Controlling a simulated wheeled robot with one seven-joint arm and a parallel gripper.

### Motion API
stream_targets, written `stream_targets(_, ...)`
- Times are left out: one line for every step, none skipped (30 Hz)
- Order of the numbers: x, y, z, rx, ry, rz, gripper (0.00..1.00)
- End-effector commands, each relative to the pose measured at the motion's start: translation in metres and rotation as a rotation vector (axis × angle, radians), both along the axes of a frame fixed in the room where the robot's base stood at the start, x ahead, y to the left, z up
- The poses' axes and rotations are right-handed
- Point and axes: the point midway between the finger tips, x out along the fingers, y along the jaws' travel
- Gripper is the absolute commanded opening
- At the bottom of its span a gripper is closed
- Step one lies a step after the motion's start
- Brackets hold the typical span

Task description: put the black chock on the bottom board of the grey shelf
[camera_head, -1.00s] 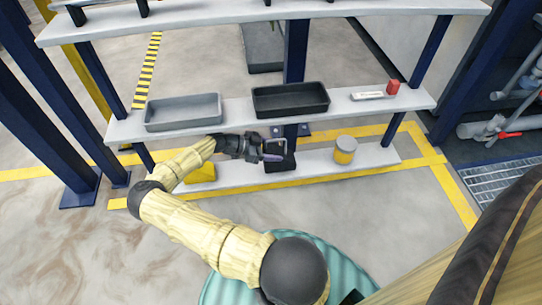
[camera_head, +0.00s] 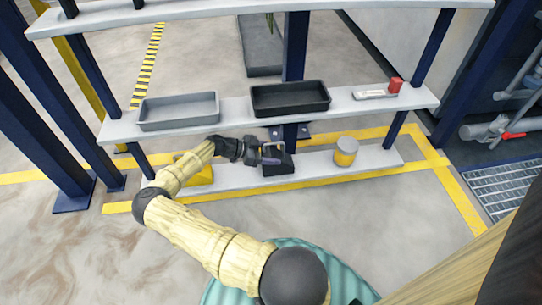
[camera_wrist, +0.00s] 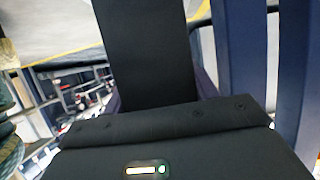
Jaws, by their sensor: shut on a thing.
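The black chock (camera_head: 283,167) is at the bottom board (camera_head: 314,163) of the grey shelf, between a yellow thing and a yellow-and-grey can. My gripper (camera_head: 270,154) reaches in from the left and is shut on the chock. Whether the chock's underside touches the board cannot be told. In the wrist view a broad dark shape (camera_wrist: 150,55) fills the middle; the fingertips cannot be made out there.
On the bottom board stand a yellow thing (camera_head: 199,174) at the left and a yellow-and-grey can (camera_head: 345,151) at the right. The board above holds a grey tray (camera_head: 178,111), a black tray (camera_head: 290,98) and a red block (camera_head: 396,85). Dark blue posts flank the shelf.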

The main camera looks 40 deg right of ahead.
Motion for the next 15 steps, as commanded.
stream_targets(0.0003, -0.0003, 0.0020, -0.001, 0.000, 0.001, 0.00)
stream_targets(0.0003, -0.0003, 0.0020, -0.001, 0.000, 0.001, 0.00)
stream_targets(0.0002, -0.0003, 0.0020, -0.001, 0.000, 0.001, 0.00)
stream_targets(0.0002, -0.0003, 0.0020, -0.001, 0.000, 0.001, 0.00)
stream_targets(0.0002, -0.0003, 0.0017, -0.001, 0.000, 0.001, 0.00)
stream_targets(0.0002, -0.0003, 0.0005, -0.001, 0.000, 0.001, 0.00)
stream_targets(0.0002, -0.0003, -0.0006, -0.001, 0.000, 0.001, 0.00)
stream_targets(0.0000, 0.0000, -0.0007, 0.001, -0.001, 0.000, 0.64)
stream_targets(0.0000, 0.0000, -0.0004, 0.000, 0.000, 0.000, 0.72)
stream_targets(0.0000, 0.0000, -0.0004, 0.000, 0.000, 0.000, 0.78)
stream_targets(0.0000, -0.0001, -0.0004, 0.000, 0.000, 0.000, 0.80)
stream_targets(0.0000, -0.0001, -0.0004, 0.000, 0.000, 0.000, 0.80)
stream_targets(0.0000, -0.0001, -0.0004, 0.000, 0.000, 0.000, 0.80)
stream_targets(0.0000, -0.0001, -0.0004, 0.000, 0.000, 0.000, 0.80)
stream_targets(0.0000, -0.0001, -0.0004, 0.000, 0.000, 0.000, 0.80)
